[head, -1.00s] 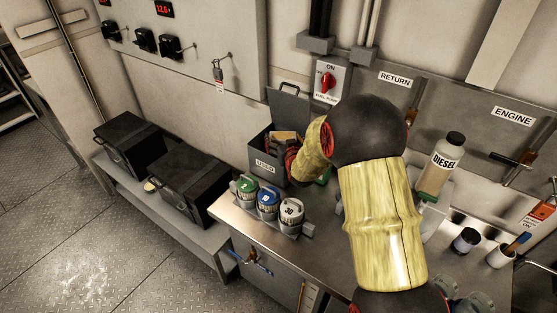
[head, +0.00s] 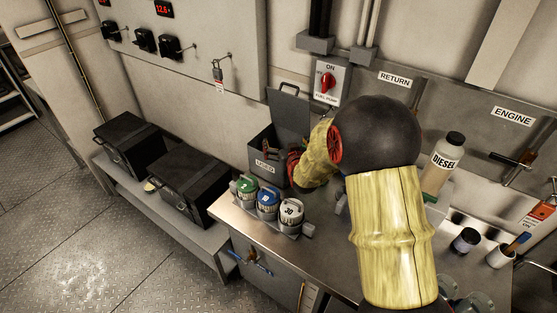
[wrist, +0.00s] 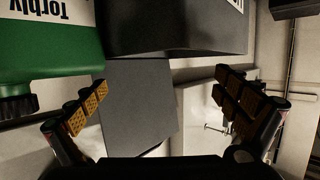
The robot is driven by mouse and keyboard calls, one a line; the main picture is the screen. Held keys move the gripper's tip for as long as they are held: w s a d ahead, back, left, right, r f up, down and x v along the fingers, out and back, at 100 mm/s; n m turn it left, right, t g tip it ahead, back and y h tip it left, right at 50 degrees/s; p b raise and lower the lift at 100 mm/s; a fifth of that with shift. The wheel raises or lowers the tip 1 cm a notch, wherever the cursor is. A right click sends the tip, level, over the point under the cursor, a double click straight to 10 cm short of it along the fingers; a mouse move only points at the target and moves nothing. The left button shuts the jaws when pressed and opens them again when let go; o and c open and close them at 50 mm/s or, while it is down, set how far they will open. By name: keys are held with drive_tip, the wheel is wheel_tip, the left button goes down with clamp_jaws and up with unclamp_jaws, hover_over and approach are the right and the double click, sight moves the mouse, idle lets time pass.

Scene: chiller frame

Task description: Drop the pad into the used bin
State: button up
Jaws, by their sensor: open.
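The used bin (head: 264,165) is a grey box on the left end of the bench, against the wall, with its hinged lid (head: 290,112) standing open. My gripper (head: 271,149) is over the bin's opening, its fingers partly hidden by the bin and my wrist. In the wrist view my gripper (wrist: 165,108) is open, its fingers wide apart with nothing between them. The dark bin (wrist: 175,30) fills the upper middle of that view. I see no pad in either current view; the bin's inside is mostly hidden.
A green and white bottle (wrist: 45,45) is close by the left finger in the wrist view. Several lidded cans (head: 267,203) stand in a rack before the bin. A diesel bottle (head: 442,163), a dark jar (head: 466,240) and a cup (head: 501,255) stand to the right.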

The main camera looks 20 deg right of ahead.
drive_tip(key=v, duration=0.9)
drive_tip(key=shift+w, duration=0.1)
drive_tip(key=s+a+r+n+g+y, duration=0.1)
drive_tip(key=s+a+r+g, duration=0.1)
drive_tip(key=s+a+r, duration=0.3)
drive_tip(key=s+a+r+g+y, duration=0.1)
drive_tip(key=s+a+r+g, duration=0.2)
drive_tip(key=s, duration=0.4)
drive_tip(key=s+a+r+g, duration=0.1)
drive_tip(key=s+a+g, duration=0.1)
drive_tip(key=s, duration=0.9)
drive_tip(key=s+a+r+n+g, duration=0.1)
drive_tip(key=s+a+r, duration=0.1)
drive_tip(key=s, duration=0.9)
drive_tip(key=shift+a+r+g+y, duration=0.2)
drive_tip(key=shift+a+g+y, duration=0.15)
drive_tip(key=shift+g+y, duration=0.05)
drive_tip(key=shift+c, duration=0.4)
